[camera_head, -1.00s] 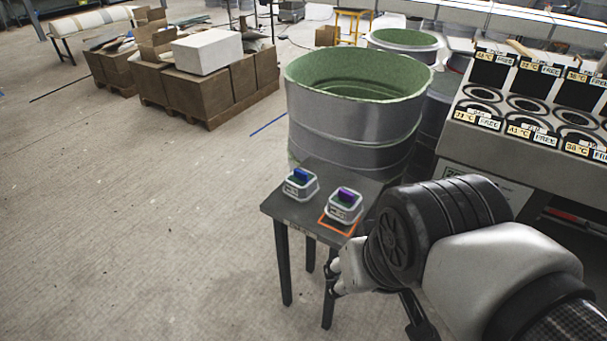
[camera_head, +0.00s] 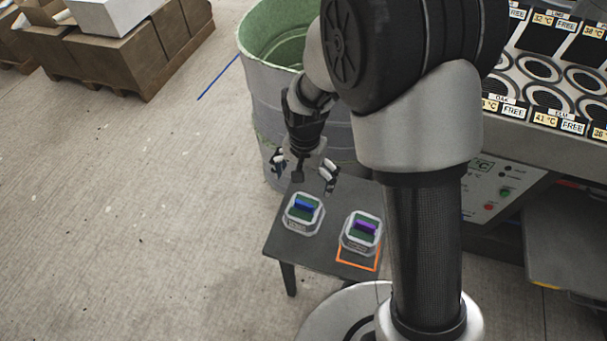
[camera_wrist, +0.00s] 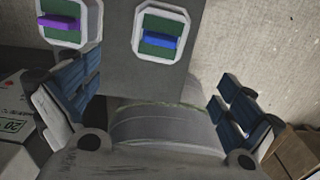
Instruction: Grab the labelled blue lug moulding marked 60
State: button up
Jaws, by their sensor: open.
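The blue lug moulding (camera_head: 304,206) stands upright in a grey-white holder (camera_head: 302,222) on the left of a small dark table; the blue moulding (camera_wrist: 160,41) also shows in the wrist view at the top middle. A purple moulding (camera_head: 364,227) stands in a like holder to its right, and the purple one (camera_wrist: 60,24) is at the top left of the wrist view. The holder labels are too small to read. My gripper (camera_head: 304,176) is open and empty above the table's back edge, behind and above the blue moulding. Its fingers (camera_wrist: 155,108) are wide apart in the wrist view.
The dark table (camera_head: 283,246) has an orange outline (camera_head: 358,264) at the purple holder. A big grey drum (camera_head: 262,110) with a green inside stands close behind the table. A machine (camera_head: 545,140) with round wells is at the right.

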aim_at(304, 210)
jog(key=f+b, duration=0.1)
jog(key=f, duration=0.2)
jog(key=f+b, duration=0.1)
jog(key=f, duration=0.3)
jog(key=f+b, duration=0.1)
jog(key=f, duration=0.3)
jog(key=shift+s+d+f, duration=0.1)
jog(key=shift+s, duration=0.15)
jog(key=shift+f+b, duration=1.05)
jog(key=shift+f, duration=1.95)
jog(key=shift+r, duration=0.1)
jog(key=c, duration=1.2)
jog(key=shift+o, duration=0.2)
jog(key=shift+r, duration=0.1)
